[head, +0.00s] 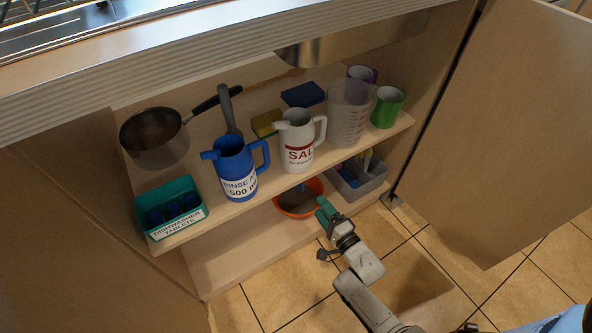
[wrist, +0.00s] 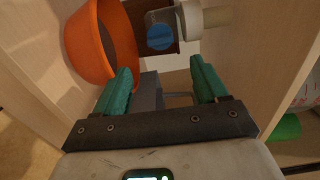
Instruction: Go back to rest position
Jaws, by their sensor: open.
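My gripper (head: 323,210) reaches to the front of the open cupboard's lower level, close to the orange bowl (head: 291,208). In the wrist view my gripper (wrist: 163,82) has its two green fingers spread apart, with nothing clearly held between them. The orange bowl (wrist: 86,42) stands just beyond the left finger there. A grey part shows behind the gap between the fingers; I cannot tell what it belongs to. In the head view the arm stretches from the lower right over the tiled floor.
A grey bin (head: 376,187) stands right of the bowl. The shelf (head: 270,196) above holds a blue jug (head: 233,175), a white jug (head: 297,155), a clear measuring jug (head: 348,112), a green mug (head: 387,108) and a teal tablet box (head: 160,202). An open door (head: 500,130) stands at right.

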